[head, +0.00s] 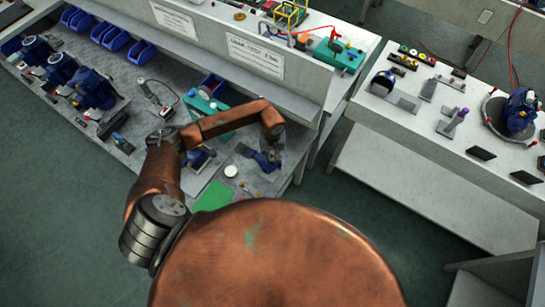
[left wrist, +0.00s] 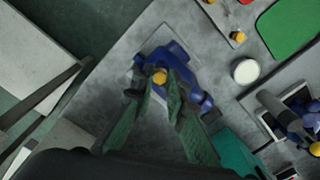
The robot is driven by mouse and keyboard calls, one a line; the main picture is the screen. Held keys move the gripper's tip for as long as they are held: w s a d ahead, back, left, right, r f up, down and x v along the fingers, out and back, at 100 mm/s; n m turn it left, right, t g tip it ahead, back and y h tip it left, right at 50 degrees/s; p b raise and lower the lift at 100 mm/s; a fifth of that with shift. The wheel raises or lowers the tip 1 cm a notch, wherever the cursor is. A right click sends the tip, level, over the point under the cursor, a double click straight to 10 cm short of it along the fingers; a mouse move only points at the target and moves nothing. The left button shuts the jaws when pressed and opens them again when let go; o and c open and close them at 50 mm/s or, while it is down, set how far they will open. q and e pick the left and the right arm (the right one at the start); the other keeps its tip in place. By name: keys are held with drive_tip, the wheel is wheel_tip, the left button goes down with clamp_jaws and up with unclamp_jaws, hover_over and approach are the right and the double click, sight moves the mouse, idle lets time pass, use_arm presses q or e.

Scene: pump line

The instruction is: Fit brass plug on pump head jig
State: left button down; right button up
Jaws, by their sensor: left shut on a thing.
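The blue pump head (left wrist: 181,60) sits on a pale flat jig plate on the grey bench; it also shows in the head view (head: 267,161). My left gripper (left wrist: 165,86) reaches over it, its two green-grey fingers close together. The brass plug (left wrist: 159,77) shows as a small yellow round at the fingertips, held by them, over the near-left part of the pump head. Whether the plug touches the pump head or is just above it I cannot tell. In the head view the arm hides the left gripper's fingertips. My right gripper is in neither view.
A white round lid (left wrist: 245,71) and a green mat (left wrist: 288,28) lie to the right in the wrist view. A small plate with yellow pieces (left wrist: 238,36) is near them. A teal case (left wrist: 235,155) stands close to the gripper. The bench edge is at left.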

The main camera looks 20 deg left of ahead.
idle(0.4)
use_arm(q)
drive_tip(key=shift+b, duration=0.35)
drive_tip(key=shift+f+b, duration=0.25)
drive_tip(key=shift+b, duration=0.15)
idle(0.4)
drive_tip(key=c, duration=1.8)
unclamp_jaws()
drive_tip(key=shift+c, duration=0.2)
drive_tip(key=shift+o, duration=0.4)
drive_tip(key=o, duration=0.5)
